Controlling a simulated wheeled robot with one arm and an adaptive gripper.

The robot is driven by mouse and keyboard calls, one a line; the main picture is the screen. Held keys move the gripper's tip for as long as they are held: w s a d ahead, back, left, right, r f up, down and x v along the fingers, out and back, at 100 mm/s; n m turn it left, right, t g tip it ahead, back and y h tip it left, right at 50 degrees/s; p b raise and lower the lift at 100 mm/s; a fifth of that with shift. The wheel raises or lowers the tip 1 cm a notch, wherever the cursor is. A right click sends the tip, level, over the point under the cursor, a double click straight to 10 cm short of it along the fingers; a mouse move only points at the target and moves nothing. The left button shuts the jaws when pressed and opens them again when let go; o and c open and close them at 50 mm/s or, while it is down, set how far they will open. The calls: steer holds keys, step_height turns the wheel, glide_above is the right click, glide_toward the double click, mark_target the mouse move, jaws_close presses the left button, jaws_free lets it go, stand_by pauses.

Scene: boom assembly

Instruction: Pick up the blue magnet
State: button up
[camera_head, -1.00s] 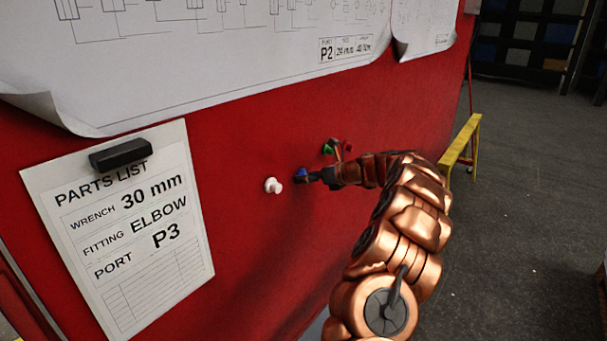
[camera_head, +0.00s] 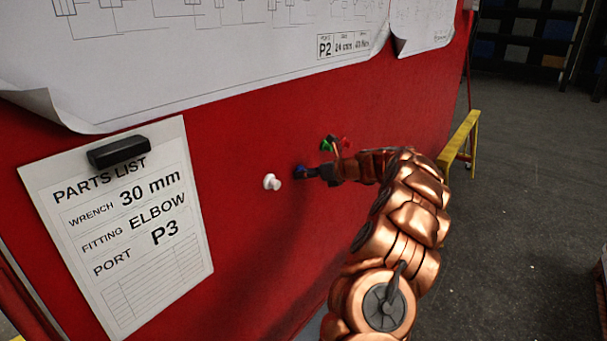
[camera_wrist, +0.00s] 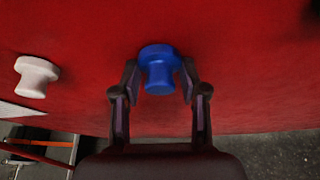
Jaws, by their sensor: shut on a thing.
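The blue magnet (camera_wrist: 159,70) is a small knob on the red panel. In the wrist view it sits between the two fingertips of my gripper (camera_wrist: 158,82), which is shut on it from both sides. In the head view the blue magnet (camera_head: 299,171) shows only in part, at the tip of my gripper (camera_head: 312,172). I cannot tell whether the magnet still touches the panel.
A white magnet (camera_head: 271,182) is on the red panel (camera_head: 240,240) just left of the blue one. A green magnet (camera_head: 327,143) and a red magnet (camera_head: 345,142) are up and right. A parts list (camera_head: 125,230) hangs at left. A yellow stand (camera_head: 460,140) is at right.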

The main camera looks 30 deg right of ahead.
mark_target(297, 157)
steer(key=shift+s+r, duration=0.1)
steer(key=shift+r, duration=0.05)
step_height(297, 157, up, 6)
steer(key=shift+s+r+b, duration=0.1)
steer(key=shift+b, duration=1)
steer(key=shift+s+d+r, duration=0.15)
steer(key=shift+s+r, duration=0.1)
steer(key=s+d+b, duration=0.2)
steer(key=s+d, duration=0.1)
steer(key=s, duration=0.6)
steer(key=s+d+b, duration=0.2)
steer(key=s+d, duration=0.1)
steer(key=s, duration=0.6)
steer(key=shift+d, duration=0.15)
